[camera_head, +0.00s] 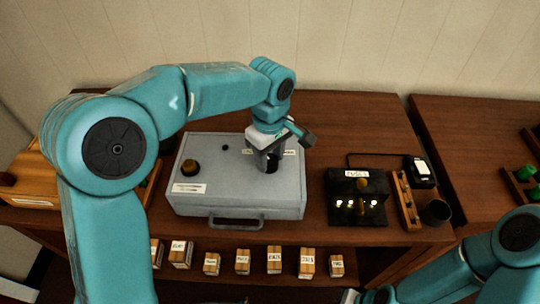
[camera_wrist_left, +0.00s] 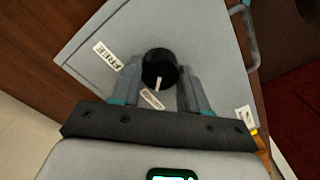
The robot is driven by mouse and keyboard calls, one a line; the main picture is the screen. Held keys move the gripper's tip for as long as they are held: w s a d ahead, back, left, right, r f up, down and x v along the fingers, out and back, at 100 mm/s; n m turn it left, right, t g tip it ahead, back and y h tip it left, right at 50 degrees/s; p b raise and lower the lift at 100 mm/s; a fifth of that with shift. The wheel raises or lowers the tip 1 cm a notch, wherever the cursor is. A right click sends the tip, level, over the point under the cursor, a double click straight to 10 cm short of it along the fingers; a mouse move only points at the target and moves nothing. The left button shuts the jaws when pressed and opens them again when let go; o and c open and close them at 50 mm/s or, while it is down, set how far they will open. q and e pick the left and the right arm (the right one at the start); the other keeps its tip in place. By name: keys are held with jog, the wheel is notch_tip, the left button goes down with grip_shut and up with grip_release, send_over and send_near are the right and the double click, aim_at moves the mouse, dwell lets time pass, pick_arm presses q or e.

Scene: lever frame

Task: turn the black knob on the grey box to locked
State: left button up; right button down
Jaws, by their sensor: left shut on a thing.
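The grey box (camera_head: 235,185) sits on the wooden table with a handle at its front. My left gripper (camera_head: 268,158) reaches down over its right part and is shut on the black knob (camera_head: 271,167). In the left wrist view the black knob (camera_wrist_left: 159,66) sits between the fingers of my left gripper (camera_wrist_left: 162,82). The knob's white pointer mark points toward a small label (camera_wrist_left: 152,99) whose words I cannot read. A label reading FREE (camera_wrist_left: 106,56) lies further left. My right gripper (camera_head: 368,297) is only partly in view at the bottom edge; its jaws are unclear.
A black fuse block (camera_head: 355,198) stands to the right, beside a wooden rack (camera_head: 405,200) and a dark cup (camera_head: 436,212). Several small labelled boxes (camera_head: 274,259) stand on a lower shelf in front.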

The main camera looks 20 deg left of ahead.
aim_at(269, 159)
dwell(0.5)
pick_arm(q)
jog(key=o, duration=1.1)
jog(key=shift+w+a, duration=0.1)
jog(key=shift+c, duration=0.2)
notch_tip(269, 159, up, 16)
jog(key=p, duration=0.1)
jog(key=shift+r+p, duration=0.2)
jog(key=shift+p, duration=0.2)
